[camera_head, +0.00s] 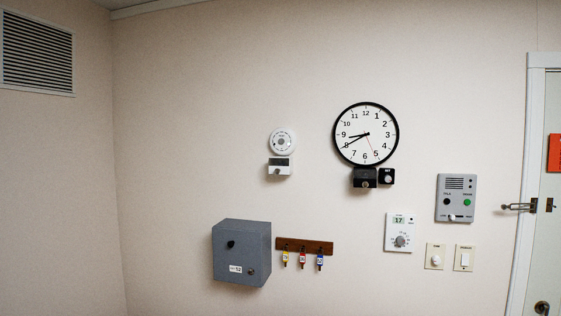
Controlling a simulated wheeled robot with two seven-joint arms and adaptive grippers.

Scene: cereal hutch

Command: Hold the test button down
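No label reading "test" is legible, so I cannot tell for sure which control is the test button. A round white detector-like device (281,141) is on the wall left of the clock, with a grey round centre. Nothing touches either device. Neither of my grippers is in view.
A clock (366,134) has small black boxes below it. A grey box (241,252) and a key rack (304,246) are lower left.

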